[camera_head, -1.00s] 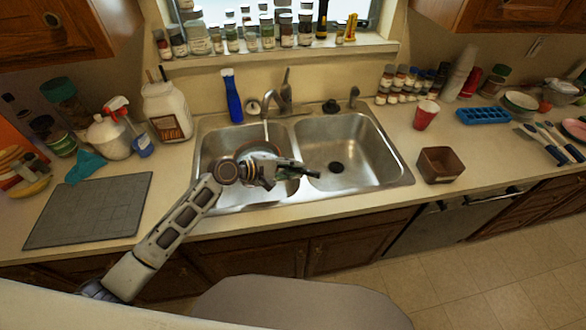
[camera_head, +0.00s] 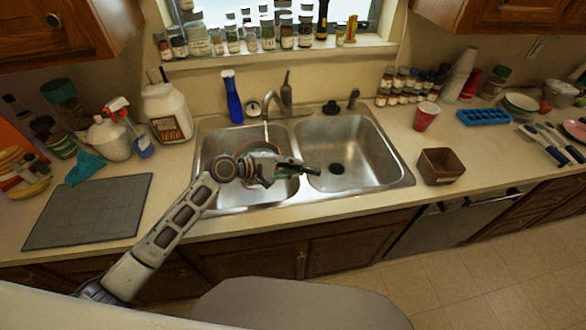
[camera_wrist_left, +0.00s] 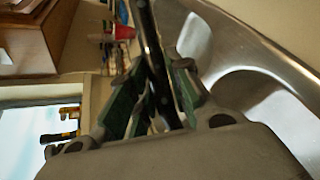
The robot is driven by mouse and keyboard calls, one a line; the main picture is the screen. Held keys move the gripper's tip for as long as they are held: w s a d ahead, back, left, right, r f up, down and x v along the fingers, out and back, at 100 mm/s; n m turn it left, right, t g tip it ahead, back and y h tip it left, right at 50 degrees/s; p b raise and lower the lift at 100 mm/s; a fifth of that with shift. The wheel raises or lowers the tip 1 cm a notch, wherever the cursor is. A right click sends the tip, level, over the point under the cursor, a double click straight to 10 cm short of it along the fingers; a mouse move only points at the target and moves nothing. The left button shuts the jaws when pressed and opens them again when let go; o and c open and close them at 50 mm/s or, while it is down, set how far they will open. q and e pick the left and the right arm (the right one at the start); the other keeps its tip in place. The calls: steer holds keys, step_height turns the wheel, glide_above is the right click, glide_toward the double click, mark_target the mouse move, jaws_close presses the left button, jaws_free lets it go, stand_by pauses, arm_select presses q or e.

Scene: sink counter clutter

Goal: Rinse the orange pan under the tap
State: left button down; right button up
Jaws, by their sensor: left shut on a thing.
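The orange pan (camera_head: 262,148) is over the left sink basin, beneath the tap (camera_head: 285,98). Only part of its rim and inside shows behind my gripper and wrist. A thin pale stream comes down from the spout toward the pan. My left gripper (camera_head: 285,167) is shut on the pan's dark handle (camera_head: 312,170), which sticks out to the right over the basin divider. In the left wrist view, the black handle (camera_wrist_left: 150,45) passes between the green-padded fingers of the gripper (camera_wrist_left: 155,95). My right gripper is not in view.
The right basin (camera_head: 365,150) is empty except for its dark drain. A blue bottle (camera_head: 233,100) stands behind the left basin. A brown square container (camera_head: 440,166) and a red cup (camera_head: 425,116) stand right of the sink. A grey mat (camera_head: 88,212) lies to the left.

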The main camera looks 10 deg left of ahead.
arm_select(q)
steer(key=shift+w+a+r, duration=0.1)
steer(key=shift+r, duration=0.6)
steer(key=shift+r+n+h, duration=0.3)
steer(key=shift+r+h, duration=0.05)
steer(key=shift+h, duration=0.05)
